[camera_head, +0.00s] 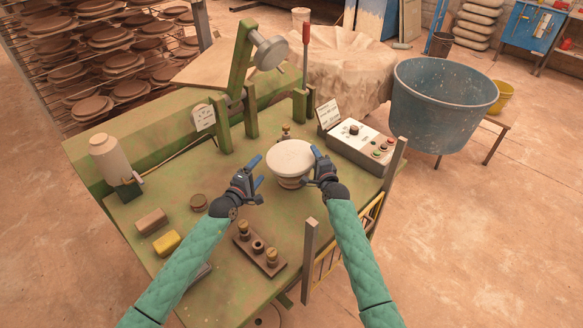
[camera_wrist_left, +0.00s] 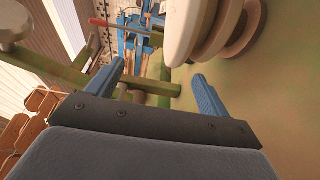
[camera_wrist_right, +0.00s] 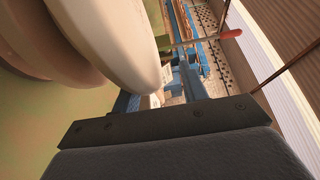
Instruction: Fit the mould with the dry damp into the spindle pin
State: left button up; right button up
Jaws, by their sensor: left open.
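The mould is a pale cream round disc (camera_head: 290,156) with a stepped underside, near the middle of the green bench. It also shows in the left wrist view (camera_wrist_left: 185,30) and close up in the right wrist view (camera_wrist_right: 125,45). My left gripper (camera_head: 257,172) is open and empty, a little left of the mould and apart from it. My right gripper (camera_head: 314,167) is at the mould's right rim. In the right wrist view the rim partly covers one finger; I cannot tell whether the fingers clamp it. The spindle pin is not clearly visible, and what lies under the mould is hidden.
A control box (camera_head: 361,146) stands right of the mould. A green arm with a grey round head (camera_head: 269,52) rises behind. A wooden block with brass pieces (camera_head: 259,250) lies in front. A cream bottle (camera_head: 108,160), a yellow block (camera_head: 166,243) and a brown block (camera_head: 151,221) are left.

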pick_arm(q)
jog(key=v, duration=0.4)
jog(key=shift+s+a, duration=0.15)
pick_arm(e)
jog(key=o, duration=0.8)
jog(key=shift+o, duration=0.2)
jog(key=v, duration=1.2)
